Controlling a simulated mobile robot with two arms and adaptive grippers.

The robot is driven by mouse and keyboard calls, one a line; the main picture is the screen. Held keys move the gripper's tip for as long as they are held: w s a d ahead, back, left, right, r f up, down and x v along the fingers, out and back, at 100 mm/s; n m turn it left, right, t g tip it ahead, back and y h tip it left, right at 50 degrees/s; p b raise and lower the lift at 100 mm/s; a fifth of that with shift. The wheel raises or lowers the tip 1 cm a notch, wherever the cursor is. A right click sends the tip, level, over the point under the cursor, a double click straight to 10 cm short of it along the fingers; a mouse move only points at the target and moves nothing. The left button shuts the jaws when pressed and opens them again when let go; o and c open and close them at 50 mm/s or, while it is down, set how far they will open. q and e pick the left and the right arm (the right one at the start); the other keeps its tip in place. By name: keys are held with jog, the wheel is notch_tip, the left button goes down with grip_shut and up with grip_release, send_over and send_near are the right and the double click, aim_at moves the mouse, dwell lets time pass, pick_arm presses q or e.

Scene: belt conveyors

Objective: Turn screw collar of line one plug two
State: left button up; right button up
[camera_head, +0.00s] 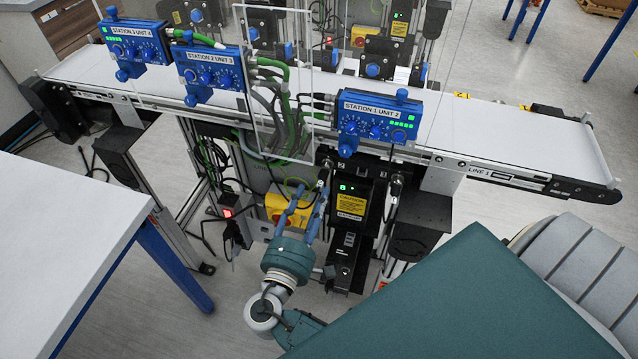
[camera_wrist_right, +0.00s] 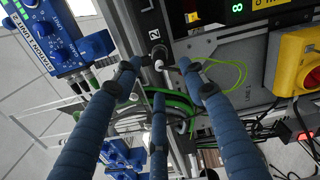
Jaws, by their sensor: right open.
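The line one control box (camera_head: 353,190), with a green digit and a yellow label, sits under the belt marked LINE 1. A plate marked 2 is beside it. In the right wrist view, plug two (camera_wrist_right: 158,52) is a dark round connector with a pale end, just below its 2 mark. My right gripper (camera_head: 312,190) is open in front of the plug, its blue fingers pointing up at it. In the right wrist view, the gripper's tips (camera_wrist_right: 160,68) lie on either side of the plug and a third finger is below. Contact with the collar cannot be told. My left gripper is out of view.
The belt (camera_head: 500,135) carries blue station units, including STATION 1 UNIT 2 (camera_head: 378,122). Green cables (camera_wrist_right: 180,100) hang close to the fingers. A yellow switch box with a red knob (camera_wrist_right: 300,62) is nearby. A white table (camera_head: 60,230) stands at left.

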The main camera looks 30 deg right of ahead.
jog(key=v, duration=0.3)
jog(key=shift+s+a, duration=0.25)
jog(key=shift+a, duration=0.05)
jog(key=s+f+n+g+y, duration=0.15)
jog(key=s+f+y, duration=0.25)
jog(key=f, duration=1.1)
jog(key=s+f+n+g+y, duration=0.1)
jog(key=s+f+g+y, duration=0.2)
jog(key=f, duration=1.2)
jog(key=s+f+m+g+y, duration=0.3)
jog(key=s+f+m, duration=0.2)
jog(key=s+f, duration=0.5)
jog(key=s+f+m+g+y, duration=0.3)
jog(key=s+f, duration=0.8)
jog(key=s, duration=0.8)
jog(key=shift+d+m+y, duration=0.35)
jog(key=shift+m+y, duration=0.15)
jog(key=shift+m, duration=0.75)
